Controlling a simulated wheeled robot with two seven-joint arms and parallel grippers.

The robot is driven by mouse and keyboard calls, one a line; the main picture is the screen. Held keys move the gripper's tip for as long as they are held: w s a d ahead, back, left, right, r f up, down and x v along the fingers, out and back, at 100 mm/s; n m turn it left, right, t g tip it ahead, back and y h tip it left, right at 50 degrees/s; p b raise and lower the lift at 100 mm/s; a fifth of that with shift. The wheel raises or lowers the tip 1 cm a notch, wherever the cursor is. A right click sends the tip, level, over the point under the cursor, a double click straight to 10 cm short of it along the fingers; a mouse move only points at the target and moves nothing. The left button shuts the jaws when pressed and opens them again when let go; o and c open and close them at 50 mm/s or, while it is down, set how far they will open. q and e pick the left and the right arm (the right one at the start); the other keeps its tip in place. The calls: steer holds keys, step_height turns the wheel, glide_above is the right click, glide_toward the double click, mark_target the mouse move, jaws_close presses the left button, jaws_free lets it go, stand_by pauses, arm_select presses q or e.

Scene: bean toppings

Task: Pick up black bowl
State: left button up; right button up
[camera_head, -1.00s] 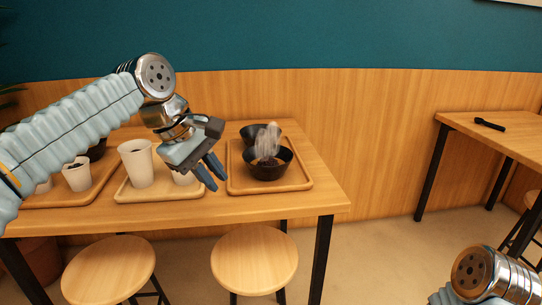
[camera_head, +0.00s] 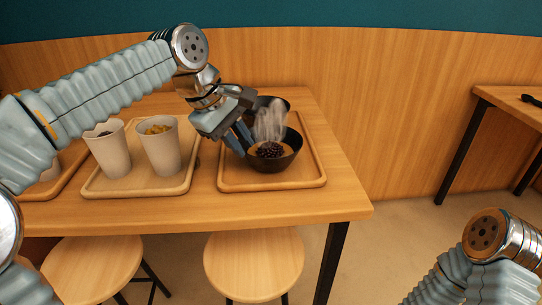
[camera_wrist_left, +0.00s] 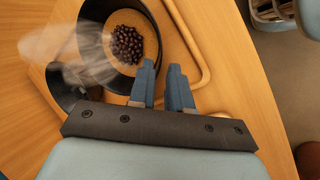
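A black bowl (camera_head: 287,160) holding brown food topped with dark beans stands on the right-hand wooden tray (camera_head: 310,183), with steam rising from it. In the left wrist view the bowl (camera_wrist_left: 92,28) is at the top, just beyond my fingers. A second black bowl (camera_head: 284,103) stands behind it, partly hidden by steam and my gripper. My left gripper (camera_head: 240,138) is at the left side of the front bowl's rim. My right gripper is out of view.
Two white cups (camera_head: 110,150) (camera_head: 163,150) stand on a middle tray (camera_head: 140,190) to the left. Another tray (camera_head: 68,170) is farther left. Two round stools (camera_head: 254,262) (camera_head: 98,268) stand before the table (camera_head: 335,200). The table's right corner is clear.

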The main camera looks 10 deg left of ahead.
mark_target(260, 170)
arm_select(q)
steer(key=x, duration=0.7)
steer(key=shift+w+a+f+b, duration=0.1)
steer(key=shift+w+a+b, duration=0.05)
steer(key=shift+w+b, duration=0.2)
steer(key=shift+s, duration=0.1)
steer(key=shift+c, duration=0.3)
jaws_close()
